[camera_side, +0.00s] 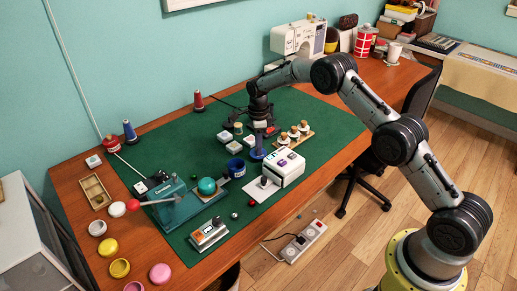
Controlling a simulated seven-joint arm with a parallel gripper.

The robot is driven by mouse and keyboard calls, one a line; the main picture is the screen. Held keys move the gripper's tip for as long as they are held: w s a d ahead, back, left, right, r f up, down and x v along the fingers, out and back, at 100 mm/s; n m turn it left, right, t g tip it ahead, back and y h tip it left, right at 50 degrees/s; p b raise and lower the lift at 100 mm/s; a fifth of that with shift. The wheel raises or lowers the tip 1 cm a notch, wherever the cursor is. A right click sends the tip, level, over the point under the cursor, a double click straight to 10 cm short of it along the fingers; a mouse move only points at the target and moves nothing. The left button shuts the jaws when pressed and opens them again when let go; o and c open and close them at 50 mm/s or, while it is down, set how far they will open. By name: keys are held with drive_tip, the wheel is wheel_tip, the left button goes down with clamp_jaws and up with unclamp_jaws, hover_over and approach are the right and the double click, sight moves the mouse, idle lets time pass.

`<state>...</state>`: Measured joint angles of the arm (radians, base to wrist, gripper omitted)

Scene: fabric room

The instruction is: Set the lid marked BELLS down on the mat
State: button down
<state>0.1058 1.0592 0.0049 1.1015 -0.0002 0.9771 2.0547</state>
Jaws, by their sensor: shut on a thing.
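My gripper (259,126) points down over the middle of the green mat (305,117), among small things, and is shut on a small pale piece that looks like a lid. The piece is mostly hidden by the fingers, and its marking is too small to read. It is held low, just behind a blue spool-like thing (258,147); I cannot tell if it touches anything below. Several white square boxes or lids (225,137) lie on the mat left of and below my gripper; their markings cannot be read.
A white box with coloured buttons (284,167), a dark blue cup (236,167) and a wooden rack of white-topped jars (295,133) stand close by. A teal device with a red-knobbed lever (170,202) stands front left. The mat's back right is clear.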

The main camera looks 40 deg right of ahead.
drive_tip(key=shift+f, duration=0.75)
drive_tip(key=shift+f, duration=0.2)
drive_tip(key=c, duration=0.7)
unclamp_jaws()
drive_tip(key=shift+c, duration=0.2)
drive_tip(key=shift+r, duration=0.15)
wheel_tip(320, 180, up, 12)
drive_tip(key=shift+r, duration=0.15)
